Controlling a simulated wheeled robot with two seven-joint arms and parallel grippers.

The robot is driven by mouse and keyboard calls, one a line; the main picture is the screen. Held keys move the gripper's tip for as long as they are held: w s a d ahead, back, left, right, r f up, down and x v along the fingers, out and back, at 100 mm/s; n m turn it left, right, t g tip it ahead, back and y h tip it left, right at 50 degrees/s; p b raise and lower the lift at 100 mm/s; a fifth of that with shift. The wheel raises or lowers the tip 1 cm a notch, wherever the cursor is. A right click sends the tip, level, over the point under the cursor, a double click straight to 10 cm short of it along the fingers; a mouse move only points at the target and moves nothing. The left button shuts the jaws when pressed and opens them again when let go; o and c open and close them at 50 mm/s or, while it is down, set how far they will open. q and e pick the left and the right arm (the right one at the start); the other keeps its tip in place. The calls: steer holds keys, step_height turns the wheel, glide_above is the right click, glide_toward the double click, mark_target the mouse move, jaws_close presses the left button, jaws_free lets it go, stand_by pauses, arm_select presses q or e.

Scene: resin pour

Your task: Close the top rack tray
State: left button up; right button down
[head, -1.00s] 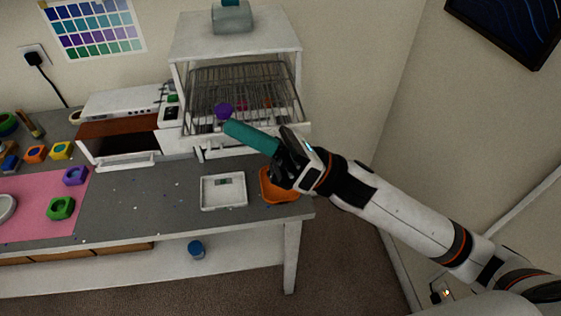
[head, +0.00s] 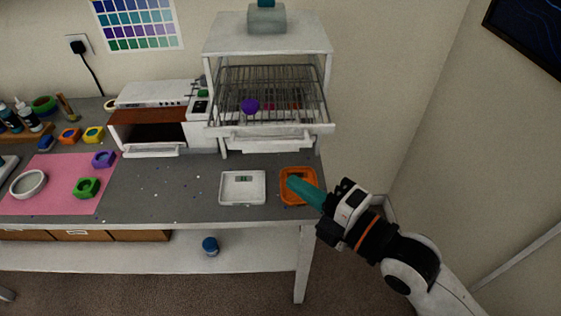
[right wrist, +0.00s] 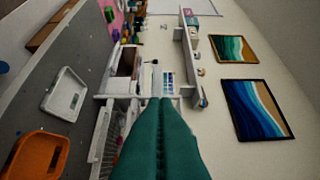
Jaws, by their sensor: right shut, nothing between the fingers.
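The top rack tray (head: 273,132) is a white-fronted drawer with a wire rack (head: 270,88), pulled out of the white rack cabinet (head: 266,38). A purple round piece (head: 250,106) and a reddish piece lie on its wires. My right gripper (head: 292,183), with long teal fingers, is shut and empty. In the head view its fingertips overlap the orange tray, in front of and below the drawer. In the right wrist view the teal fingers (right wrist: 162,130) lie together, pointing toward the wall. My left gripper is not in view.
An orange tray (head: 298,202) and a white scale (head: 242,200) sit on the grey table below the drawer. A white oven-like box (head: 150,92) stands left of the cabinet. A pink mat (head: 60,200) holds moulds. Bare table lies left of the scale.

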mark_target(263, 145)
steer(key=w+a+p, duration=0.1)
steer(key=w, duration=0.1)
steer(key=w+a+p, duration=0.1)
steer(key=w, duration=0.1)
steer(key=w+a+p, duration=0.1)
steer(key=w, duration=0.1)
steer(key=shift+w+a+r, duration=0.15)
steer(key=shift+a, duration=0.15)
steer(key=shift+w+d, duration=0.1)
steer(key=shift+w, duration=0.5)
